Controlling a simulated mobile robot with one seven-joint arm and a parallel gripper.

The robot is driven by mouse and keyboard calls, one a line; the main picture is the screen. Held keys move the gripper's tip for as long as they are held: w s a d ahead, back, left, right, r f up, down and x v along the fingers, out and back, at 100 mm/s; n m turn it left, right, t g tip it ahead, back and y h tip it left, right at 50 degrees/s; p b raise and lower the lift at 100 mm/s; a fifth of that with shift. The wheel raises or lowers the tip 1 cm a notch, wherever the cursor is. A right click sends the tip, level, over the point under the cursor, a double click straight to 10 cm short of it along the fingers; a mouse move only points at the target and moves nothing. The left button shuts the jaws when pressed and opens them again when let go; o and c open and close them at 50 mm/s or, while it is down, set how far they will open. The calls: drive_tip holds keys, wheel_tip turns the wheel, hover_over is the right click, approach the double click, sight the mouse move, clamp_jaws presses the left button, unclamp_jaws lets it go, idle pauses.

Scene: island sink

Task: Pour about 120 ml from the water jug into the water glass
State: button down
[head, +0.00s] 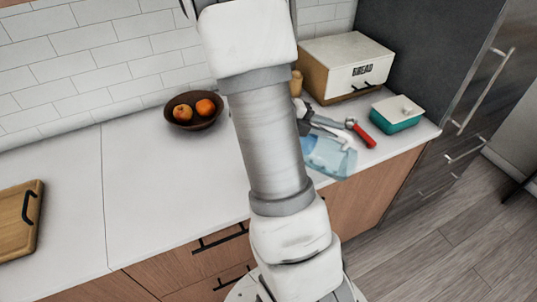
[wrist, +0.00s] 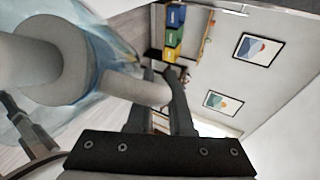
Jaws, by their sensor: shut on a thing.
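The water jug (head: 328,156) is pale blue and see-through. In the head view it shows just right of my arm, near the counter's front edge. Part of it is hidden behind the arm. My gripper (head: 322,128) is shut on the jug's pale handle. In the wrist view the fingers of my gripper (wrist: 160,92) close around this handle, and the jug's clear blue wall (wrist: 85,35) fills the left side. I cannot tell how far the jug is tilted or how much water it holds. I cannot make out the water glass in either view.
A red-handled utensil (head: 362,134) and a teal lidded dish (head: 397,116) lie right of the jug. A bread box (head: 346,68) stands behind. A fruit bowl (head: 194,110) and a cutting board (head: 18,218) are left. The counter (head: 165,185) between them is clear.

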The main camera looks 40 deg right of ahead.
drive_tip(key=shift+w+a+r, duration=0.2)
drive_tip(key=shift+w+r, duration=0.1)
drive_tip(key=shift+r, duration=0.1)
drive_tip(key=shift+w+r+h, duration=0.1)
drive_tip(key=shift+r+h, duration=0.1)
drive_tip(key=shift+h, duration=0.1)
drive_tip(key=shift+w+a+r+n+g+h+p, duration=0.15)
drive_tip(key=shift+w+a+r+g+h+p, duration=0.2)
drive_tip(key=shift+w+a+p, duration=0.25)
drive_tip(key=shift+w+a+r+n+g+h+p, duration=0.15)
drive_tip(key=shift+w+a+r+g+h+p, duration=0.2)
drive_tip(key=shift+p, duration=0.4)
drive_tip(key=shift+w, duration=0.1)
drive_tip(key=shift+d, duration=0.1)
drive_tip(key=shift+w+a+r+p, duration=0.25)
drive_tip(key=shift+r+p, duration=0.05)
drive_tip(key=shift+p, duration=0.35)
idle(1.2)
